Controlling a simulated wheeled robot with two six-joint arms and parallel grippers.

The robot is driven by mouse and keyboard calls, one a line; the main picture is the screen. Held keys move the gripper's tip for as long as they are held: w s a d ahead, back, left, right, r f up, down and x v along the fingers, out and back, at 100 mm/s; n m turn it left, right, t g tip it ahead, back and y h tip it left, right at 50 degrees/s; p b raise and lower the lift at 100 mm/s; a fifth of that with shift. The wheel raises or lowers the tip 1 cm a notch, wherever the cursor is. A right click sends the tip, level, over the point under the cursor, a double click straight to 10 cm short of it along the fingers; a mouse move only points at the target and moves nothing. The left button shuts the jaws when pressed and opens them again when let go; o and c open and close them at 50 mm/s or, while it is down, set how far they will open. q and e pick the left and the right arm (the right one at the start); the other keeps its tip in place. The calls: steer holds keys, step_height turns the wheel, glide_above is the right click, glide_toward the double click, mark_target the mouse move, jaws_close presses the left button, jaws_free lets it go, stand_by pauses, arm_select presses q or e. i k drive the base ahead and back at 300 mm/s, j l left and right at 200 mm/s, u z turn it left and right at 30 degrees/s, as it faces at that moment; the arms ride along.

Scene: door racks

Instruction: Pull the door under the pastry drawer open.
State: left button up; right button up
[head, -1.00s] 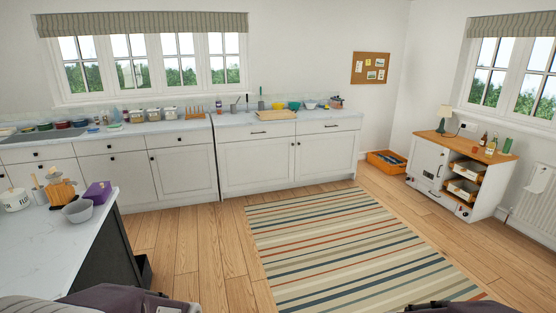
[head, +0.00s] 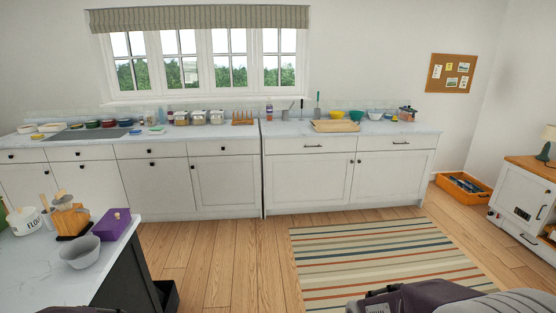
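White base cabinets run along the back wall, with drawers above doors, all shut. The right-hand unit has two drawers with dark bar handles, a left drawer (head: 290,145) and a right drawer (head: 380,144). Below them are a left door (head: 308,180) and a right door (head: 390,176), with small dark knobs near their meeting edges. A wooden board (head: 335,126) lies on the counter above the left drawer. No label shows which drawer is the pastry drawer. Neither of my grippers is in view; only parts of my arms show at the bottom edge.
A marble-topped island (head: 40,262) stands at the near left, holding a purple box (head: 116,224) and a grey bowl (head: 80,252). A striped rug (head: 375,250) lies before the right-hand unit. An orange crate (head: 462,197) sits near the right wall. The wooden floor (head: 205,245) between is clear.

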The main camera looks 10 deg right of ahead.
mark_target(380, 176)
steer(key=i+z, duration=0.15)
steer(key=i, duration=0.4)
steer(key=i+z, duration=0.1)
steer(key=i, duration=0.45)
steer(key=i+j+z, duration=0.15)
steer(key=i, duration=0.4)
steer(key=i+j+z, duration=0.15)
steer(key=i, duration=0.4)
steer(key=i+j+z, duration=0.1)
steer(key=i+j, duration=0.15)
steer(key=i, duration=0.25)
steer(key=i+l+z, duration=0.2)
steer(key=i, duration=0.4)
steer(key=i+l+z, duration=0.1)
steer(key=i+z, duration=0.15)
steer(key=i, duration=0.35)
steer(key=i+z, duration=0.2)
steer(key=i, duration=0.45)
steer(key=i+j+z, duration=0.2)
steer(key=i, duration=0.4)
steer(key=i+j+z, duration=0.1)
steer(key=i+z, duration=0.15)
steer(key=i, duration=0.35)
